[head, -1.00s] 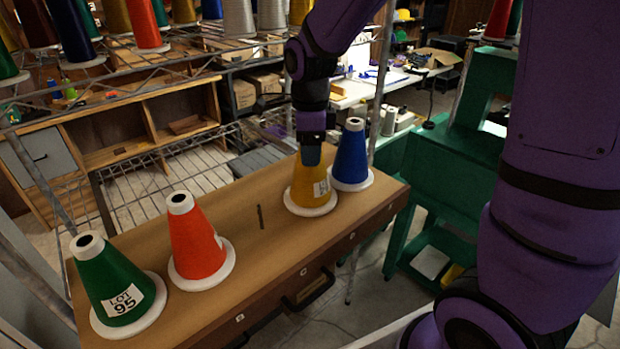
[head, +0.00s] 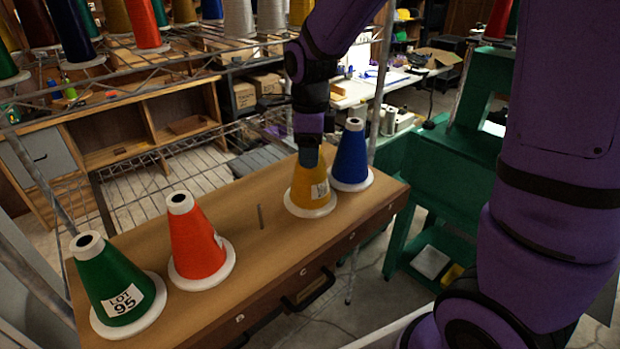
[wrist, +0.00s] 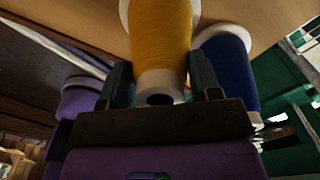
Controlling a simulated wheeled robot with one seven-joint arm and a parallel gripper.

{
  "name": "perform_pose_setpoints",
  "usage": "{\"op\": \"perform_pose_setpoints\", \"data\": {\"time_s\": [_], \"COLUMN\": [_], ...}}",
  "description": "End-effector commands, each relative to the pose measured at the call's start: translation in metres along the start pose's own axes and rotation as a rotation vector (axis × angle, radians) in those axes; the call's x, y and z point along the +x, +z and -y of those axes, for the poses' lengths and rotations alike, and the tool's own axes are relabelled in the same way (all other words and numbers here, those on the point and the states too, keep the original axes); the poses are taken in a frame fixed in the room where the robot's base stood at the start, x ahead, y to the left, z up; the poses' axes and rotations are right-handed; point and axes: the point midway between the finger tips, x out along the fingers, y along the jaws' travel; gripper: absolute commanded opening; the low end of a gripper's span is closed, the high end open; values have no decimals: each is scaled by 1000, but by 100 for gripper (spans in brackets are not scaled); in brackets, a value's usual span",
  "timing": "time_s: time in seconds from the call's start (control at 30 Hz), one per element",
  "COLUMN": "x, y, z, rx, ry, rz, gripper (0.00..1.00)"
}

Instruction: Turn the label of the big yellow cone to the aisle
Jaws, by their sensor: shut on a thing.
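The big yellow cone (head: 309,190) stands upright on its white base on the brown bench top. My gripper (head: 309,157) comes down from above and is shut on the cone's top. In the wrist view, the fingers (wrist: 162,82) sit on either side of the narrow end of the yellow cone (wrist: 160,35). No label shows on the cone in the wrist view.
A blue cone (head: 350,160) stands close to the right of the yellow one. A short grey peg (head: 261,217) stands on the bench top (head: 250,260). An orange cone (head: 196,240) and a green cone (head: 110,285) stand at left. A wire rack (head: 150,180) lies behind.

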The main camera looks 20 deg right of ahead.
Motion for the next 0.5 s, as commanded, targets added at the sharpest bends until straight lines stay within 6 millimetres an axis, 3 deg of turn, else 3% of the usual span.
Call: {"op": "perform_pose_setpoints", "data": {"time_s": [0.07,0.1,0.2,0.5], "x": [0,0,0,-1], "y": [0,0,0,0], "z": [0,0,0,0], "rx": [0,0,0,0], "ry": [0,0,-1,0], "rz": [0,0,0,0], "gripper": [37,67,87,87]}}
